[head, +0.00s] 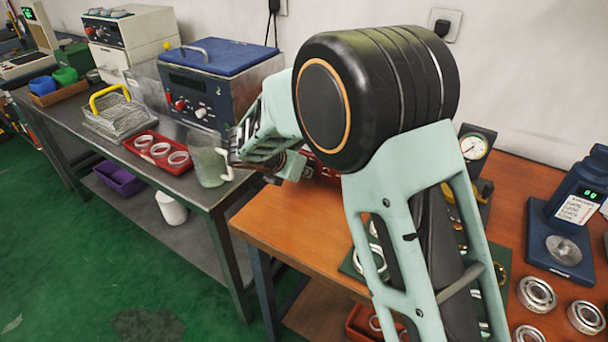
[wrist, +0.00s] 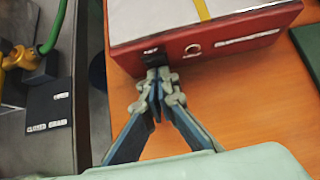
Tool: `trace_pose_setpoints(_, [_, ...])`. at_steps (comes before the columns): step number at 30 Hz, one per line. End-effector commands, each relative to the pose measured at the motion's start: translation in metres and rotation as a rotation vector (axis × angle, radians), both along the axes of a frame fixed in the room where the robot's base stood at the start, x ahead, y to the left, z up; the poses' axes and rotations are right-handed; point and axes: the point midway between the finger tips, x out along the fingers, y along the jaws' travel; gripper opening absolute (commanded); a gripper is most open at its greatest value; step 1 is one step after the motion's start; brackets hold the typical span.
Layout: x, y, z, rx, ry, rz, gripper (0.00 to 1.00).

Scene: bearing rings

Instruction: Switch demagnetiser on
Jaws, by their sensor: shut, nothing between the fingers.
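The demagnetiser appears to be the red box (wrist: 205,48) with a pale top and a yellow stripe in the wrist view. A small part of a red box (head: 326,172) also shows behind my arm in the head view. A black switch (wrist: 152,58) sits at the left of its front face, beside a round fitting and a white label too blurred to read. My gripper (wrist: 156,82) is shut and empty, its fingertips right at the switch. I cannot tell whether they touch it or which way the switch is set. In the head view my arm hides the fingertips.
The wooden bench (wrist: 240,115) is clear in front of the box. A grey bench (head: 100,125) at left carries a glass jug (head: 207,165), a red tray (head: 133,143) of rings and a blue-lidded machine (head: 215,58). Bearings (head: 536,293) and a blue scale (head: 560,240) stand at right.

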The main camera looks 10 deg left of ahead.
Motion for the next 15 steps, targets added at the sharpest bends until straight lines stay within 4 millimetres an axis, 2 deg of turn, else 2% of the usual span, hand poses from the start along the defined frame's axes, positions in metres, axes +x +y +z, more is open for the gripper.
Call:
trace_pose_setpoints(1, [0.0006,0.0008,-0.0075,-0.007,-0.017,0.004,0.00])
trace_pose_setpoints(15, [0.0062,-0.0025,-0.0056,-0.030,-0.094,-0.001,0.00])
